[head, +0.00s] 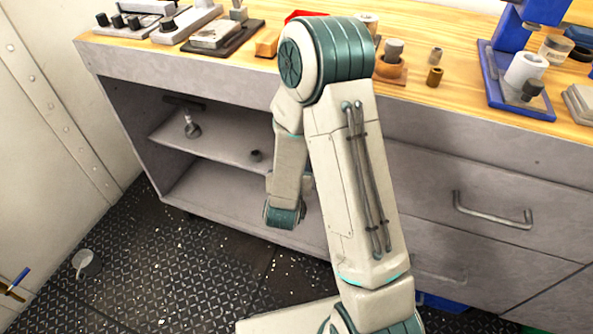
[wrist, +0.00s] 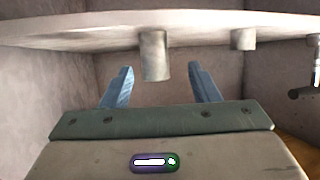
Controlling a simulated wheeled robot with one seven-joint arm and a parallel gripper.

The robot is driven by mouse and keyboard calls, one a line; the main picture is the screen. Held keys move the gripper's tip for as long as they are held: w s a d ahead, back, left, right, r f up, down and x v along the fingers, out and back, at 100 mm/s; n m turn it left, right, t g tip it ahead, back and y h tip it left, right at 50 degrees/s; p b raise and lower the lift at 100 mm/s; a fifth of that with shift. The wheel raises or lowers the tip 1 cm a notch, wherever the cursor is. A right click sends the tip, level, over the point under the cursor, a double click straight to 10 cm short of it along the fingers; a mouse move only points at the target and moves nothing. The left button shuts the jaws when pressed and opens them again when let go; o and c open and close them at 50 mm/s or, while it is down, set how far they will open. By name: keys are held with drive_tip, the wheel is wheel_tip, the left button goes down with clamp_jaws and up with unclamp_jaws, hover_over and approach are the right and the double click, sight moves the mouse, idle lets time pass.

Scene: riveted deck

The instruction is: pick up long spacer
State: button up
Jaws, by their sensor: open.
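The wrist view looks upside down, with the shelf (wrist: 80,30) across the top. A plain grey cylinder, which I take for the long spacer (wrist: 154,55), stands on this shelf and points down in that picture. My gripper (wrist: 160,66) is open, with its two blue fingers apart. The spacer shows between the fingertips in the picture, a little left of centre; I cannot tell whether it is within their reach. Nothing is held. In the head view my arm hides the spacer and my fingers.
A shorter cylinder (wrist: 242,38) stands to the right in the wrist view, also on the shelf (head: 222,150) in the head view (head: 256,155). A knobbed metal part (head: 192,129) is farther left. Cabinet walls enclose the space. The wooden worktop (head: 465,60) above carries several parts.

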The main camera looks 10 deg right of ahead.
drive_tip(key=shift+w+d+f+b, duration=0.2)
drive_tip(key=shift+w+f+b, duration=0.15)
drive_tip(key=shift+w, duration=0.2)
drive_tip(key=b+x, duration=0.1)
drive_tip(key=x, duration=0.3)
drive_tip(key=shift+d+f+b, duration=0.2)
drive_tip(key=shift+d+b, duration=0.1)
drive_tip(key=shift+b, duration=0.1)
drive_tip(key=shift+w+d, duration=0.15)
drive_tip(key=shift+w, duration=0.2)
drive_tip(key=c, duration=1.2)
